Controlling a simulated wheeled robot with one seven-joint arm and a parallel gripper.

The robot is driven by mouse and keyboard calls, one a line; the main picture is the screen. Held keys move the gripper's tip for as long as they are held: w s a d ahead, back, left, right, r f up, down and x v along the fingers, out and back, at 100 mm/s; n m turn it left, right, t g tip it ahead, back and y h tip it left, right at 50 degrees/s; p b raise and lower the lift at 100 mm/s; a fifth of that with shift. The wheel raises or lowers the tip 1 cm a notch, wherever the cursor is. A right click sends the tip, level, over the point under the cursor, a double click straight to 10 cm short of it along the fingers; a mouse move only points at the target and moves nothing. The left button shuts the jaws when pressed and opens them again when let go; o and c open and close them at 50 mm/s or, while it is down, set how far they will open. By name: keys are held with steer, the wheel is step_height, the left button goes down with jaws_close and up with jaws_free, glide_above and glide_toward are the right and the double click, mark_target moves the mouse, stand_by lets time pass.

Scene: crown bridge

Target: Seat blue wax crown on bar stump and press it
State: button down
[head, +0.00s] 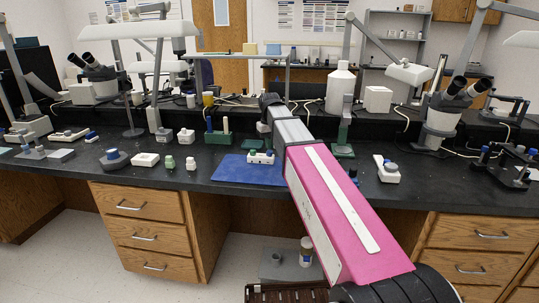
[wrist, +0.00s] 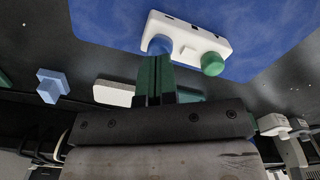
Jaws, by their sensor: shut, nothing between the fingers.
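A white block (head: 262,160) stands on the blue mat (head: 232,171) at the middle of the bench. It also shows in the wrist view (wrist: 190,37), with a blue wax crown (wrist: 160,44) at its left end and a green round piece (wrist: 213,64) near its right end. The crown appears to sit upright on the block; the stump under it is hidden. My gripper (wrist: 157,60) is shut and empty, its dark green fingertips right at the crown. I cannot tell whether they touch it. In the head view my fingers cannot be made out clearly.
A green stand with a blue piece (head: 215,134), a white bottle (head: 340,88) and a white box (head: 377,99) stand behind. A white block with a blue top (head: 387,170) is at right. Small jars (head: 191,163) stand left of the mat. The mat's front left is clear.

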steer(key=shift+f, duration=0.7)
stand_by(1.4)
steer(key=shift+r, duration=0.1)
steer(key=shift+r, duration=3)
steer(key=shift+s, duration=0.1)
